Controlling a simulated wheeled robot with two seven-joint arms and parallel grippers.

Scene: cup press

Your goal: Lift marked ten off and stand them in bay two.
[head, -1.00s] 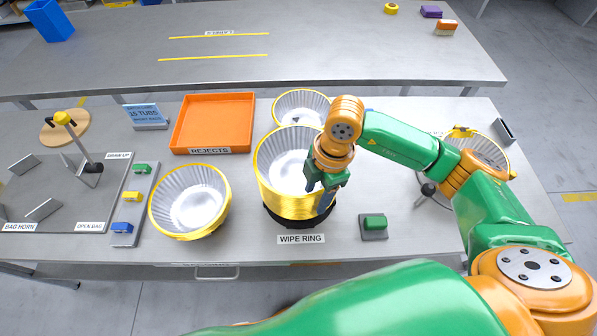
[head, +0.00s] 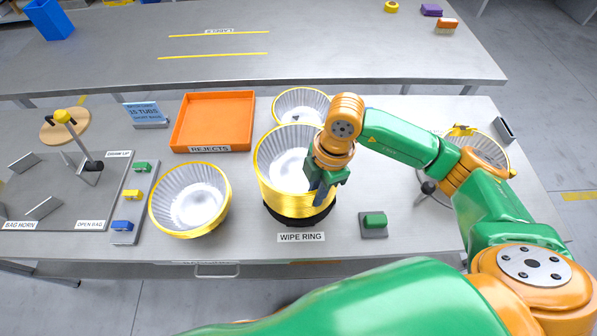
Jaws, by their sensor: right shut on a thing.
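A deep clear ribbed tub, or a nested stack of them, with a yellow rim and yellow lower wall (head: 283,197) stands upright on the black wipe ring (head: 290,222). I cannot tell how many tubs are in it. My right gripper (head: 319,198) points down at its right front side and is shut on its wall; the fingertips are partly hidden. Another yellow-rimmed tub (head: 190,200) stands to the left, and one more (head: 298,103) stands behind. No mark reading ten and no label for bay two is readable. My left gripper is not in view.
An orange rejects tray (head: 213,122) lies empty behind. A further tub (head: 482,152) stands at right, partly behind my right arm. A green switch (head: 374,222) sits right of the ring. The bag horn fixture (head: 60,185) fills the left. The back bench (head: 330,60) is mostly clear.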

